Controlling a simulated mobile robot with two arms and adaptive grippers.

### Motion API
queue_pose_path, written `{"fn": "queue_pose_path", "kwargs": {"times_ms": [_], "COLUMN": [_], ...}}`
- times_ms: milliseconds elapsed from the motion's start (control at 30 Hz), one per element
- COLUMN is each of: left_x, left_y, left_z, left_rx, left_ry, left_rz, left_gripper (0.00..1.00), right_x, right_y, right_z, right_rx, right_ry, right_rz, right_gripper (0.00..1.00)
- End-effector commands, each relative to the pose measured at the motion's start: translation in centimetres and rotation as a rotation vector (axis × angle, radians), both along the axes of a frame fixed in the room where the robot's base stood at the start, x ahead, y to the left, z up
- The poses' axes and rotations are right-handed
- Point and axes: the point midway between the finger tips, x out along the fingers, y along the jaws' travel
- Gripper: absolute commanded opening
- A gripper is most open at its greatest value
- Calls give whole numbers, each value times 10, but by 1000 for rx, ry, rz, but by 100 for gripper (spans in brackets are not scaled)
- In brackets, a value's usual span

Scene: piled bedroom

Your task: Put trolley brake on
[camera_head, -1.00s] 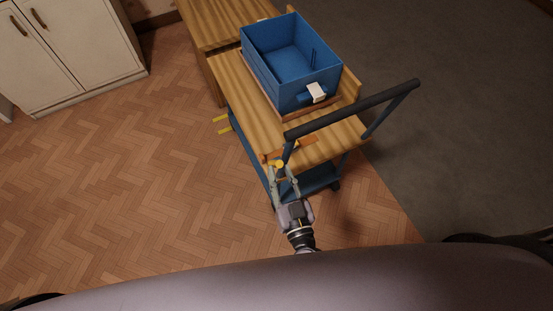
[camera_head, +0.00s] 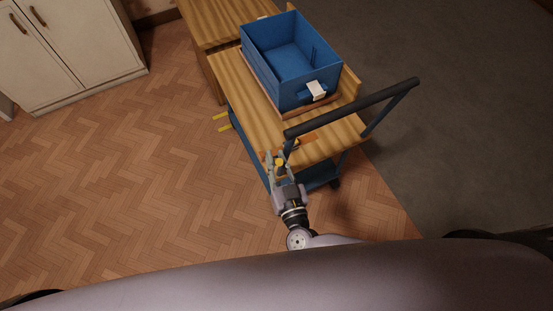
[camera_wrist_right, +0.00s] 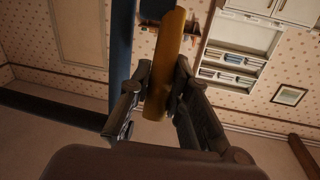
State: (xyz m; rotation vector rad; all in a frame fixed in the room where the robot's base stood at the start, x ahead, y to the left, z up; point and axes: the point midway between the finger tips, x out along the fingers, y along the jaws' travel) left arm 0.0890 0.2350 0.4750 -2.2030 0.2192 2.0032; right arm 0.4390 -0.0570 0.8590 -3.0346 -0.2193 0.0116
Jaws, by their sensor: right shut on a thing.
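The trolley (camera_head: 240,92) has a wooden deck, a blue frame and a dark push bar (camera_head: 355,108). A yellow cylindrical handle, which looks like the brake lever (camera_wrist_right: 170,55), sits at the trolley's near left corner, below the push bar's left end. My right gripper (camera_head: 279,163) is at that corner with its fingers on either side of the handle. In the right wrist view my right gripper (camera_wrist_right: 162,88) is shut on the yellow handle, which stands out beyond the fingertips. An orange strip (camera_head: 305,141) lies by the deck's near edge. My left gripper is not in view.
A blue open crate (camera_head: 265,75) with a white label stands on the deck. A wooden table (camera_head: 215,22) is behind the trolley. A white cabinet (camera_head: 70,50) stands at the upper left. The parquet floor left of the trolley is clear; dark carpet lies to the right.

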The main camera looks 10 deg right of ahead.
Motion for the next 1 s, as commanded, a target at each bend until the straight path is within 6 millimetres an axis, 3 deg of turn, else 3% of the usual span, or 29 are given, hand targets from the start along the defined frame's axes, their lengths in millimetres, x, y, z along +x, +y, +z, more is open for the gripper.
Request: {"fn": "queue_pose_path", "kwargs": {"times_ms": [667, 867, 1000], "left_x": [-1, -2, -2], "left_y": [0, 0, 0], "left_z": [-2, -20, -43], "left_rx": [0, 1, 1], "left_ry": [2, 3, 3], "left_rz": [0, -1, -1], "left_gripper": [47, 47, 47], "right_x": [-1, -4, -8], "right_y": [-1, -2, -3], "right_z": [-1, -9, -16], "right_rx": [0, 14, 39], "right_ry": [-5, -55, -131], "right_rz": [0, -3, -3], "right_gripper": [0, 0, 0]}}
